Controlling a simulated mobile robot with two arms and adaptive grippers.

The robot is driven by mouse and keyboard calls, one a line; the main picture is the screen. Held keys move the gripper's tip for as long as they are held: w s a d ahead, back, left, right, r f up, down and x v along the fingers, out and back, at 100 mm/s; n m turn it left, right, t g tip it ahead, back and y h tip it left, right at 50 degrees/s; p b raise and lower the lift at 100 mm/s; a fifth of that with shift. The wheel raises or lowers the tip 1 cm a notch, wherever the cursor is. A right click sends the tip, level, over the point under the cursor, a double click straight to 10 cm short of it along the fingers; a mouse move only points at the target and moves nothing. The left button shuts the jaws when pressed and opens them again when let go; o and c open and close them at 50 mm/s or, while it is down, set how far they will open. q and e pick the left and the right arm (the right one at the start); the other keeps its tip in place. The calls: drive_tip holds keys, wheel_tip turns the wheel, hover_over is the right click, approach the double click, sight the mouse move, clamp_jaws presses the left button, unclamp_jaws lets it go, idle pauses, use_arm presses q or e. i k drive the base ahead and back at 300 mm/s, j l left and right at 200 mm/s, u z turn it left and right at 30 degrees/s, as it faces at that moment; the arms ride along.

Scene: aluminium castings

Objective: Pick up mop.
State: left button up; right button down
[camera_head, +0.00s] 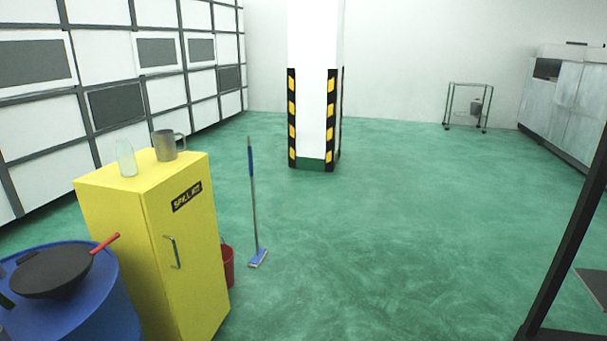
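The mop (254,200) stands upright on the green floor, just right of the yellow cabinet. It has a grey pole with a blue grip at the top and a flat blue head (258,258) on the floor. No gripper of mine is in the picture, and nothing is seen touching the mop.
A yellow spill-kit cabinet (185,250) bears a glass bottle (125,158) and a metal mug (168,145). A red bucket (227,266) is partly hidden behind it. A blue drum (75,305) bears a black pan (52,270). A striped pillar (314,120) stands behind.

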sight(259, 257)
drive_tip(key=i, duration=2.2)
